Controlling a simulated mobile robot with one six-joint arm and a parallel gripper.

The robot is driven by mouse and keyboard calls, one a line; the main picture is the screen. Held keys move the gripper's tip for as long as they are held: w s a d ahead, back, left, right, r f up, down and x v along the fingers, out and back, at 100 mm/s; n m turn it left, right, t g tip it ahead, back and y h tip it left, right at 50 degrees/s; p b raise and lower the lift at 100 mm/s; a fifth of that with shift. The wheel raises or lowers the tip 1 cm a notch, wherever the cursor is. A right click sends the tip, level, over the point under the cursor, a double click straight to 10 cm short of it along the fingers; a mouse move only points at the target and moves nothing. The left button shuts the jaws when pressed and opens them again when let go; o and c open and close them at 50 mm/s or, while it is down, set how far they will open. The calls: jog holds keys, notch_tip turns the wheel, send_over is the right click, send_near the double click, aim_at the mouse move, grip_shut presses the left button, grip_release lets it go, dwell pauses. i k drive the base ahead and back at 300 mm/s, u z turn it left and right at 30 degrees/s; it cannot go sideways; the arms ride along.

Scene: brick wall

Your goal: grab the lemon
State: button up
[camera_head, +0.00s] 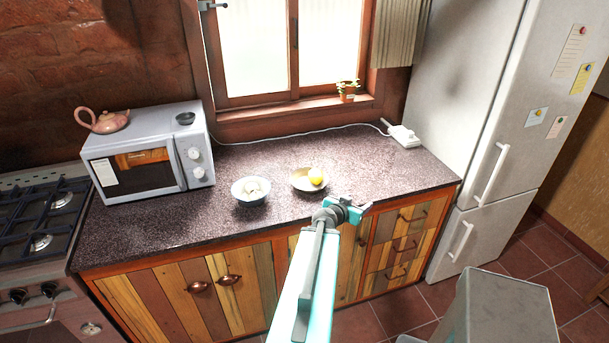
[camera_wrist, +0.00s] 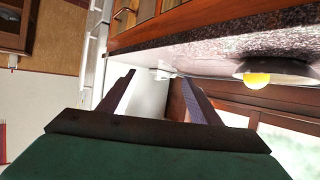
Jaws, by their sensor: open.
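The yellow lemon (camera_head: 315,177) sits in a shallow dish (camera_head: 298,183) on the countertop, near the dish's right side. In the wrist view the lemon (camera_wrist: 256,79) shows at the right, with the dark dish (camera_wrist: 290,72) around it; this view appears upside down. My gripper (camera_head: 357,207) is just off the counter's front edge, to the right of and nearer than the dish. In the wrist view my gripper (camera_wrist: 159,78) has its two fingers apart with nothing held between them. The lemon lies off to the side of the fingers.
A pale blue bowl (camera_head: 250,196) with whitish contents stands left of the dish. A microwave (camera_head: 150,155) is farther left, and a stove (camera_head: 40,225) beyond it. A white device with a cable (camera_head: 405,137) lies at the back right, by the fridge (camera_head: 455,90). The counter right of the dish is clear.

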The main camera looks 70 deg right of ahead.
aim_at(315, 174)
jog(key=z, duration=0.1)
jog(key=i, duration=0.85)
jog(key=z, duration=0.5)
